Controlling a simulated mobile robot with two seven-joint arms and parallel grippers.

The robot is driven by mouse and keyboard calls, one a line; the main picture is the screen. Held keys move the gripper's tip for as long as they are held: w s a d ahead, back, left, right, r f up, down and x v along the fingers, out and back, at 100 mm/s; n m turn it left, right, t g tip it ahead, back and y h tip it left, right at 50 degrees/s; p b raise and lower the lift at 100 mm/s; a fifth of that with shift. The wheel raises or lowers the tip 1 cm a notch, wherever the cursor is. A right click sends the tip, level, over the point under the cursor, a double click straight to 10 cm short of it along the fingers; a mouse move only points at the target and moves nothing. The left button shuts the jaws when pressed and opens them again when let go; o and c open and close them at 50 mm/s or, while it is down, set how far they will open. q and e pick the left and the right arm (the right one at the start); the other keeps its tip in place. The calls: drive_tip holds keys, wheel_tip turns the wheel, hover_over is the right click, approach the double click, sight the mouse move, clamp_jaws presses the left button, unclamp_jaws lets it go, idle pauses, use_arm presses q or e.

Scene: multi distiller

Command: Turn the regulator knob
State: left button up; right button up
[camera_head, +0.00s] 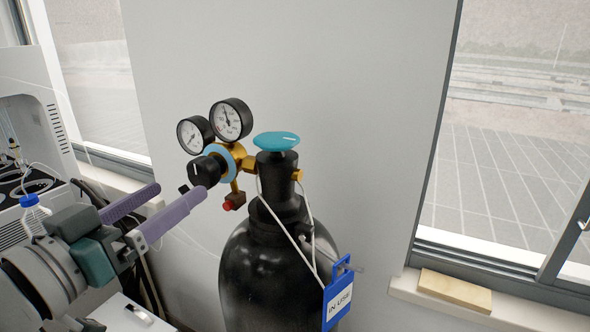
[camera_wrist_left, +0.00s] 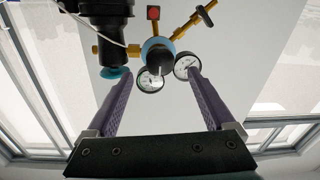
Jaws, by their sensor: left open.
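The black regulator knob (camera_head: 206,171) sits in front of a light-blue ring on the brass regulator. Two round pressure gauges (camera_head: 230,119) stand above it, and a black gas cylinder (camera_head: 262,275) with a teal valve handwheel (camera_head: 276,141) is to its right. My left gripper (camera_head: 180,189) is open and empty, its purple fingers pointing towards the regulator. In the head view one fingertip overlaps the lower edge of the knob; contact cannot be told. In the left wrist view the knob (camera_wrist_left: 160,59) lies between and beyond the fingertips (camera_wrist_left: 160,75). My right gripper is not in view.
A blue "IN USE" tag (camera_head: 338,297) hangs by a cord on the cylinder. A white instrument (camera_head: 22,95) with a blue-capped bottle (camera_head: 31,207) stands at the left. A wooden block (camera_head: 455,290) lies on the right windowsill. The wall behind is bare.

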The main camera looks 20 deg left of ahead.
sight(197, 178)
use_arm(q)
drive_tip(key=w, duration=0.7)
drive_tip(key=shift+p, duration=0.35)
drive_tip(key=shift+c, duration=0.3)
drive_tip(key=c, duration=1.3)
